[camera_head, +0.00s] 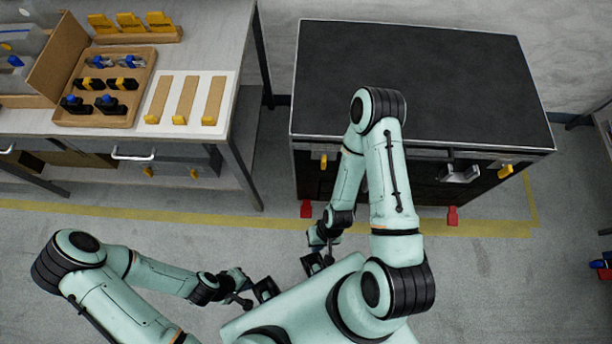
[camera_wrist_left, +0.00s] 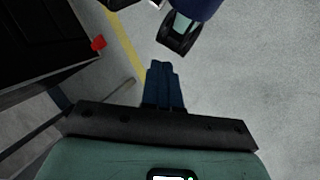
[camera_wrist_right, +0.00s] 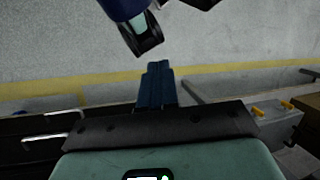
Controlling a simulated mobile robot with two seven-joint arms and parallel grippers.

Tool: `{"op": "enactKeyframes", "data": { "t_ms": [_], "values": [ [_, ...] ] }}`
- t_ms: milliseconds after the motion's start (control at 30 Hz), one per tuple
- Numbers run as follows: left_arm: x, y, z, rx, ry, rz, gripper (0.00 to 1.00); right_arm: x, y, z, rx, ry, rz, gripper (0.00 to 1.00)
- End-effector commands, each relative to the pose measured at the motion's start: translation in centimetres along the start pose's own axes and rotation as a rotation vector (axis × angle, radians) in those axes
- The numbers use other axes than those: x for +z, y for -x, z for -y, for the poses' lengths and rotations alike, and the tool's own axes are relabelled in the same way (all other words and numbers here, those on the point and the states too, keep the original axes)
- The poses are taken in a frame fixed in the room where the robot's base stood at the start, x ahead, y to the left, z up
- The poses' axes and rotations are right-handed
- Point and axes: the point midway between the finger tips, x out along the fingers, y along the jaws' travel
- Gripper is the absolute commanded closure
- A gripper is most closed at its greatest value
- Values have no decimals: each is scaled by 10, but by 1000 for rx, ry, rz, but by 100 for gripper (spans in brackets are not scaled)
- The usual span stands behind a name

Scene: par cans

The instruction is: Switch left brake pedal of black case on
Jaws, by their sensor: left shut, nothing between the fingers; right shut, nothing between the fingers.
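The black case (camera_head: 420,80) stands against the wall at the upper right, with a dark flat top and pale edges. Its left red brake pedal (camera_head: 306,209) sticks out at floor level at the front left. A second red pedal (camera_head: 452,215) is at the front right. One red pedal (camera_wrist_left: 98,42) also shows in the left wrist view, beside the dark case (camera_wrist_left: 40,35). My left gripper (camera_head: 267,289) is shut and empty, low in front of my body. My right gripper (camera_head: 313,263) is shut and empty, below the left pedal in the picture. Both are apart from the pedals.
My right arm covers part of the case front. The front also carries yellow parts (camera_head: 505,171) and a silver latch (camera_head: 460,174). A workbench (camera_head: 215,60) with boxes and tools stands at the left. Grey floor with a yellow line (camera_head: 130,214) lies open before both.

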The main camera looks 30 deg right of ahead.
Motion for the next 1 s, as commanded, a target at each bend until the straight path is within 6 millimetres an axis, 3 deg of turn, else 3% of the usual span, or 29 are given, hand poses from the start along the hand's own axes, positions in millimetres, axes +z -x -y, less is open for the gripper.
{"op": "enactKeyframes", "data": {
  "t_ms": [133, 267, 400, 600, 700, 800, 1000],
  "values": [
    [0, -6, 3, -1, 1, -1, 100, -3, -8, -4, 11, -5, -3, 100],
    [-3, -34, 14, -2, 5, -21, 100, -26, -49, -27, 70, -35, -31, 100],
    [-22, -75, 29, -2, 10, -77, 100, -84, -109, -57, 168, -86, -119, 100],
    [-56, -124, 44, 1, 14, -159, 100, -182, -168, -72, 256, -144, -281, 100],
    [-69, -139, 48, 2, 15, -188, 100, -218, -182, -69, 270, -159, -346, 100],
    [-77, -146, 50, 3, 15, -206, 100, -240, -188, -65, 275, -167, -387, 100],
    [-80, -146, 50, 3, 15, -214, 100, -250, -187, -61, 274, -175, -408, 100]
  ]
}}
